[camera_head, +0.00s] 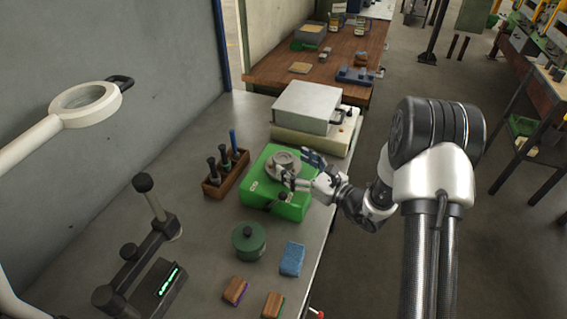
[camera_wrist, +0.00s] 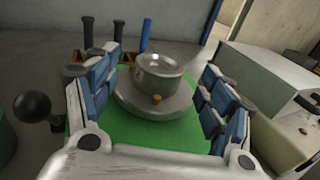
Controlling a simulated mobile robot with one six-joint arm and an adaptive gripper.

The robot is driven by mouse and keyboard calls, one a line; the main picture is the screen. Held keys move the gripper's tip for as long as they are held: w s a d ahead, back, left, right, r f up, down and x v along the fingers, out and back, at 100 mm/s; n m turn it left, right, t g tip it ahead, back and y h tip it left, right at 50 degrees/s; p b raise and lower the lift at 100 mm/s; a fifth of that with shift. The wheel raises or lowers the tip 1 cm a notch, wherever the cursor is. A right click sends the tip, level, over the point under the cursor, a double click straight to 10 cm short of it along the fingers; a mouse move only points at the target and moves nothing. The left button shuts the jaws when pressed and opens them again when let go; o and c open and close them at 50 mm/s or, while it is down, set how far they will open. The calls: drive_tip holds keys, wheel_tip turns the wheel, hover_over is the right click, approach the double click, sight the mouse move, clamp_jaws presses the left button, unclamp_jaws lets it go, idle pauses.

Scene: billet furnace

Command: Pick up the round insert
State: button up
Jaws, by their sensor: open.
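The round insert (camera_head: 285,157) is a grey metal ring-like piece on top of a green machine (camera_head: 262,196). In the wrist view the round insert (camera_wrist: 158,76) sits on a wider grey disc (camera_wrist: 130,100) with a small orange-brown knob at its front. My gripper (camera_head: 299,168) is open at the machine's right side. In the wrist view its blue-padded fingers (camera_wrist: 160,85) stand left and right of the insert, apart from it. Nothing is held.
A grey box-shaped device (camera_head: 307,108) stands behind the machine. A wooden rack (camera_head: 226,178) with tools is to the left. A green round tin (camera_head: 249,241), a blue sponge (camera_head: 292,259) and brushes (camera_head: 235,290) lie in front. A magnifier lamp (camera_head: 86,104) hangs at the left.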

sight(291, 162)
drive_tip(key=x, duration=0.3)
drive_tip(key=shift+w+a+f+b, duration=0.1)
drive_tip(key=shift+w+a+b, duration=0.05)
drive_tip(key=shift+b, duration=0.15)
drive_tip(key=c, duration=1.6)
drive_tip(key=shift+c, duration=0.5)
